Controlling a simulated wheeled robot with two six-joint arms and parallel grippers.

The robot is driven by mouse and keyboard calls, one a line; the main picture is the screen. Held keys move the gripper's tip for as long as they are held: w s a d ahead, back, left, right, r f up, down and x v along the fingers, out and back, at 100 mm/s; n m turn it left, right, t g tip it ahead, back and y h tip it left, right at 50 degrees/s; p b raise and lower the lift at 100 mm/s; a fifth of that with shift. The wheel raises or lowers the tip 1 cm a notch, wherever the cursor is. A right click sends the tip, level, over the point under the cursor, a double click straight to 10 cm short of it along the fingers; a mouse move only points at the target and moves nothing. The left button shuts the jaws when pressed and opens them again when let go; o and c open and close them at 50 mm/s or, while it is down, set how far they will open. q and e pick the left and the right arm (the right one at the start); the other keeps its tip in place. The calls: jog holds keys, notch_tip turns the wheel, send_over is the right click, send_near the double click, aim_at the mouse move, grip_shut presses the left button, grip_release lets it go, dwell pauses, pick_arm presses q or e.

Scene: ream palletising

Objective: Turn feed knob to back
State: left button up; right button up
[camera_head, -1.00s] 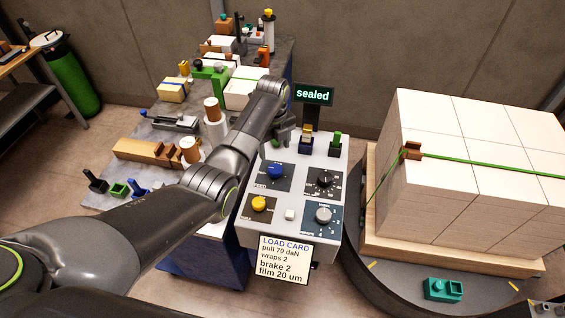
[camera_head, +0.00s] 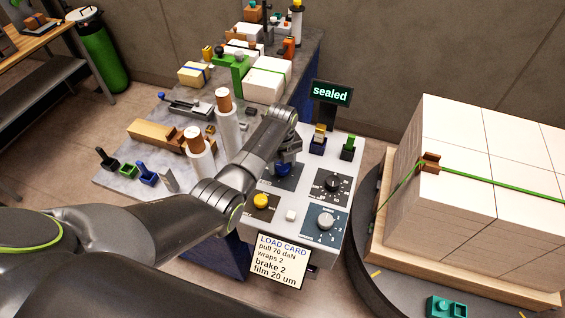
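A light grey control panel (camera_head: 294,200) carries several knobs. A blue knob (camera_head: 283,170) sits at its upper left, a black dial (camera_head: 333,184) at upper right, a yellow knob (camera_head: 261,201) at lower left and a grey dial (camera_head: 325,221) at lower right. The small labels are too blurred to tell which is the feed knob. My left gripper (camera_head: 286,157) points down right at the blue knob and partly covers it. I cannot tell whether its fingers touch or close on the knob. My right gripper is out of view.
A green-strapped stack of reams (camera_head: 470,170) stands on a pallet at right. A screen reading "sealed" (camera_head: 331,93) and blue and green switches (camera_head: 348,145) stand behind the knobs. A load card (camera_head: 280,262) hangs in front. White rollers (camera_head: 200,155) stand left of my arm.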

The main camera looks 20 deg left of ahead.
pick_arm(q)
jog(key=shift+w, duration=0.1)
jog(key=c, duration=0.5)
jog(key=shift+c, duration=0.7)
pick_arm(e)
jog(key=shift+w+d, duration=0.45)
pick_arm(q)
jog(key=shift+n, duration=0.3)
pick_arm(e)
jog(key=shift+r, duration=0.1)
